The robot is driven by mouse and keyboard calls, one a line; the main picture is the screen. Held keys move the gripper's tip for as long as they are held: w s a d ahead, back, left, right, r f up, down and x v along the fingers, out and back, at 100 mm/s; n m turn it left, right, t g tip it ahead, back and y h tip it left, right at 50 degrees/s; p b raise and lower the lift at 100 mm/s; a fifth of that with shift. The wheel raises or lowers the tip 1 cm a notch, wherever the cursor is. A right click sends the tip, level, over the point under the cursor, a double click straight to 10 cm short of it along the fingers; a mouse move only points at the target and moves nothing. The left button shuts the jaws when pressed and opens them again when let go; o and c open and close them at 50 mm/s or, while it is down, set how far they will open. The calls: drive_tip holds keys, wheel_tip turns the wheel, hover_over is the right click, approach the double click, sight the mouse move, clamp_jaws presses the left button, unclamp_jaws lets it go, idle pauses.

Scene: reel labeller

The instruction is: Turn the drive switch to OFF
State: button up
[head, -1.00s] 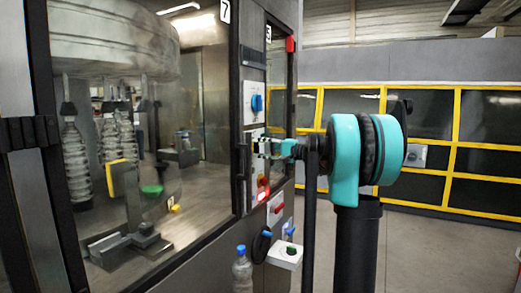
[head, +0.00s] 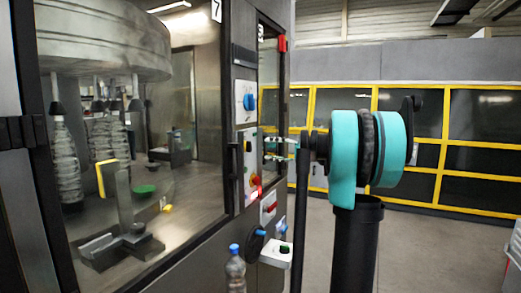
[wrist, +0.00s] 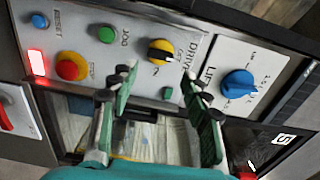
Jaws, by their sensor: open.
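The drive switch (wrist: 160,51) is a round yellow knob with a black bar, beside the DRIVE lettering on the grey panel in the wrist view. Which mark its bar points to is too small to tell. My gripper (wrist: 158,78) is open and empty. Its two fingers stand apart on either side of the switch in the picture, with no visible contact. In the head view my gripper (head: 271,148) points left at the control panel (head: 241,178), at about the height of its upper part.
The blue LIFT knob (wrist: 238,84) is right of the switch. A green JOG button (wrist: 106,34) and a red stop button on yellow (wrist: 72,66) are to its left. In the head view a bottle (head: 235,269) and a small white box (head: 276,253) are below the panel.

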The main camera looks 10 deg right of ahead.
drive_tip(key=shift+v, duration=1.7)
drive_tip(key=s+a+f+n+g+h, duration=0.15)
drive_tip(key=s+a+f, duration=0.3)
drive_tip(key=f, duration=0.45)
drive_tip(key=s+a+f+n+g+h, duration=0.1)
drive_tip(key=s+a+f+g+h, duration=0.15)
drive_tip(key=s+f, duration=0.45)
drive_tip(key=s+a+f+n+g+h, duration=0.1)
drive_tip(key=s+a+f+h, duration=0.3)
drive_tip(key=f, duration=0.6)
drive_tip(key=s+d+f+n+h, duration=0.1)
drive_tip(key=s+d+f+h, duration=0.1)
drive_tip(key=s+f, duration=0.6)
drive_tip(key=s+d+f+n+g+h, duration=0.1)
drive_tip(key=s+d+f+n+h, duration=0.1)
drive_tip(key=s+f, duration=0.7)
drive_tip(key=s+d+h, duration=0.1)
drive_tip(key=s+h, duration=0.1)
drive_tip(key=shift+s+d+h, duration=0.15)
drive_tip(key=shift+d+h, duration=0.1)
drive_tip(key=shift+h, duration=0.05)
drive_tip(key=shift+f+n, duration=0.1)
drive_tip(key=shift+n, duration=0.15)
drive_tip(key=shift+c, duration=0.6)
